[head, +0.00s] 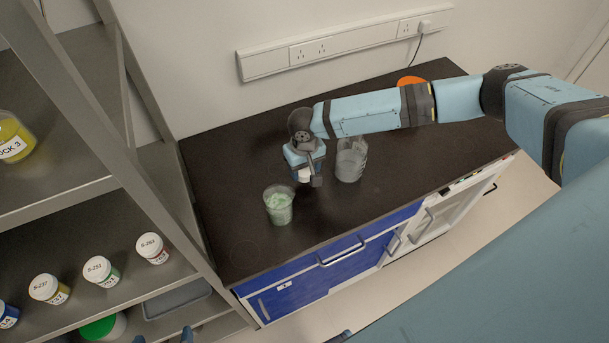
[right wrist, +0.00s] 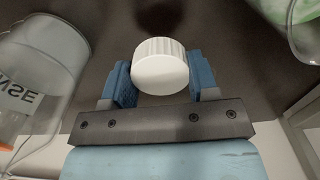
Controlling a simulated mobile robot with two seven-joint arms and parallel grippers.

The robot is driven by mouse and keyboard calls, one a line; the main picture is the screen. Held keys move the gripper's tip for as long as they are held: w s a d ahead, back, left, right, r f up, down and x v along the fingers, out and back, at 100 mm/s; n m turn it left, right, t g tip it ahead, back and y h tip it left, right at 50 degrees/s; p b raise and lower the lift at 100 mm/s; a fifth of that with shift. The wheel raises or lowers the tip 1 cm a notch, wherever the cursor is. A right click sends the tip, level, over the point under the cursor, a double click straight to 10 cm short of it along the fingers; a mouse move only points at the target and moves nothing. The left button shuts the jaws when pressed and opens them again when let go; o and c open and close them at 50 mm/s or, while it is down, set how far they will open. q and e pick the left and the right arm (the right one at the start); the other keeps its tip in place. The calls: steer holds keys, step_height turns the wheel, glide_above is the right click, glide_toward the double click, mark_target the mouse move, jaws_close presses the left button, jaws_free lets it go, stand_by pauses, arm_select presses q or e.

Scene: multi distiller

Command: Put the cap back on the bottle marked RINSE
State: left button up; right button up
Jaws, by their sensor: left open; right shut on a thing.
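The white ribbed cap (right wrist: 160,68) is between the two blue fingers of my right gripper (right wrist: 160,82), which is shut on it. In the head view the cap (head: 304,174) is held above the dark bench, between the bottle and a beaker. The clear bottle marked RINSE (head: 350,165) stands on the bench just right of my right gripper (head: 305,178). In the right wrist view the bottle (right wrist: 35,65) is at the left, its label partly cut off. My left gripper (head: 163,338) is open at the bottom edge, only its blue fingertips showing.
A beaker of green material (head: 279,208) stands left of my right gripper. A metal shelf (head: 75,205) with several labelled jars is at the left. An orange thing (head: 410,80) lies behind my right arm. The bench's front left (head: 240,255) is bare.

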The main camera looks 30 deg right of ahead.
step_height(320, 180, up, 16)
steer(key=shift+f+b, duration=0.1)
steer(key=shift+b, duration=0.4)
steer(key=shift+n, duration=0.3)
steer(key=s, duration=0.2)
steer(key=s+a, duration=0.1)
steer(key=s, duration=0.1)
steer(key=s+a, duration=0.1)
steer(key=s, duration=0.1)
steer(key=shift+s+a, duration=0.1)
steer(key=shift+a, duration=0.1)
